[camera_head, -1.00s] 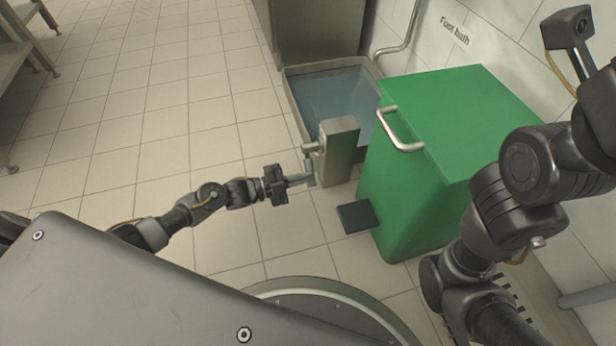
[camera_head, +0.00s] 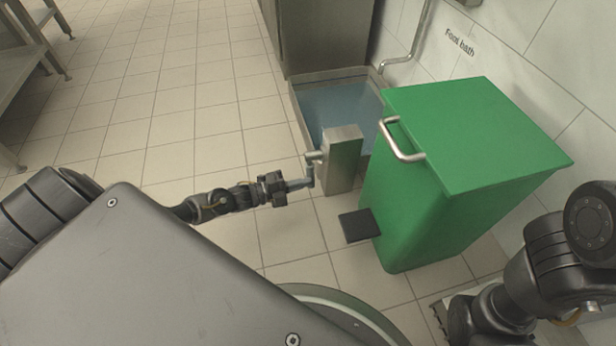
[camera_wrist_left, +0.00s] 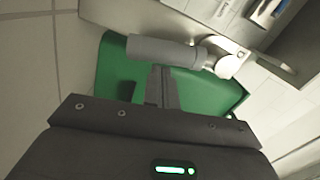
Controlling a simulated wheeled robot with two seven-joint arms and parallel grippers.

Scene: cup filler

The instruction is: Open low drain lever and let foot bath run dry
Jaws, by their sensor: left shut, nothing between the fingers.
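The foot bath (camera_head: 297,112) is a metal-rimmed basin on the floor with bluish water in it. A metal post (camera_head: 342,160) stands at its near edge. The drain lever (camera_head: 311,172) is on the post's left side and hangs down. My left gripper (camera_head: 302,184) is shut and empty, its fingertips at the lever's lower end. In the left wrist view, the shut fingers (camera_wrist_left: 162,84) reach the lever's grey cylindrical grip (camera_wrist_left: 165,50); I cannot tell whether they touch it. The lever's pivot (camera_wrist_left: 228,65) is to the right there. My right gripper is out of view.
A green bin (camera_head: 470,140) with a metal handle (camera_head: 400,142) and a black pedal (camera_head: 359,226) stands right of the post. A metal cabinet (camera_head: 325,35) is behind the bath. Tiled floor (camera_head: 180,120) is clear to the left.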

